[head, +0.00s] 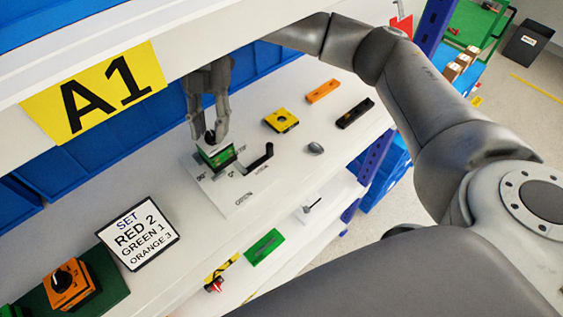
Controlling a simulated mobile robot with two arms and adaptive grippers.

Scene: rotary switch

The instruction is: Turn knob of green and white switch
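The green and white switch (218,158) sits on a white plate (235,196) with printed angle marks, on the white shelf. Its black knob (211,138) is on top and partly hidden by my fingers. My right gripper (209,133) reaches down from above, with one finger on each side of the knob. I cannot tell whether the fingers touch the knob or stand a little apart from it. The direction of the knob cannot be read. My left gripper is not in view.
A black lever handle (258,158) stands right beside the switch. A yellow switch (281,120), an orange bar (322,91) and a black bar (355,113) lie farther right. A sign (139,233) and an orange switch (70,285) are left. An A1-labelled beam (95,92) overhangs the shelf.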

